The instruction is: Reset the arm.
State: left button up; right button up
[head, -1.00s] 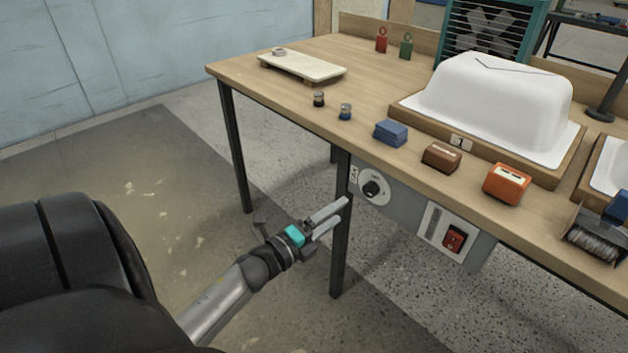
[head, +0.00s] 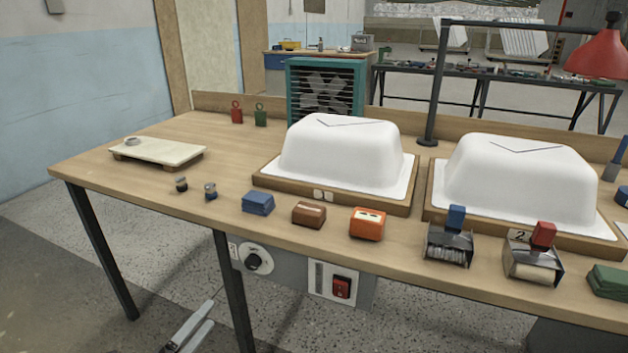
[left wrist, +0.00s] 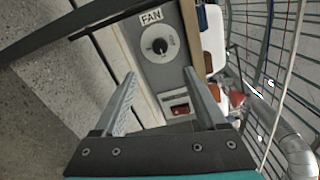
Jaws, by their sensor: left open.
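My left gripper (head: 192,330) shows at the bottom edge of the head view, in front of and below the workbench (head: 130,205). Only its finger ends are in the picture. In the left wrist view its two fingers (left wrist: 160,95) stand wide apart with nothing between them. Beyond them is the panel under the bench, with a black dial (left wrist: 160,46) labelled FAN and a red switch (left wrist: 180,109). The dial (head: 253,261) and the red switch (head: 341,287) also show in the head view. My right gripper is not in view.
Two white tub shells (head: 340,155) (head: 520,180) stand on wooden bases on the bench. A bench leg (head: 233,295) stands close beside the left gripper.

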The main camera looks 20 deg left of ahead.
pick_arm(q)
jog(key=s+d+f+n+g+y+p, duration=0.1)
jog(key=s+d+f+n+g+p, duration=0.15)
jog(key=f+n, duration=0.5)
jog(key=s+d+f+n+g+y+p, duration=0.1)
jog(key=s+f+n+g+p, duration=0.25)
jog(key=f, duration=0.75)
jog(key=s+d+f+n+g+p, duration=0.1)
jog(key=s+d+f+n+g, duration=0.1)
jog(key=s, duration=0.5)
jog(key=s+d+f+n+g+p, duration=0.1)
jog(key=s+d+f+n+g, duration=0.1)
jog(key=s, duration=0.5)
jog(key=s+d+f+n+g+p, duration=0.1)
jog(key=s+d+f+n+g, duration=0.1)
jog(key=s+f+n+g, duration=0.2)
notch_tip(320, 180, down, 4)
jog(key=s+g, duration=0.1)
jog(key=s, duration=0.1)
jog(key=shift+s+d+r+g, duration=0.15)
jog(key=shift+s+r+g, duration=0.1)
jog(key=shift+s+g, duration=0.15)
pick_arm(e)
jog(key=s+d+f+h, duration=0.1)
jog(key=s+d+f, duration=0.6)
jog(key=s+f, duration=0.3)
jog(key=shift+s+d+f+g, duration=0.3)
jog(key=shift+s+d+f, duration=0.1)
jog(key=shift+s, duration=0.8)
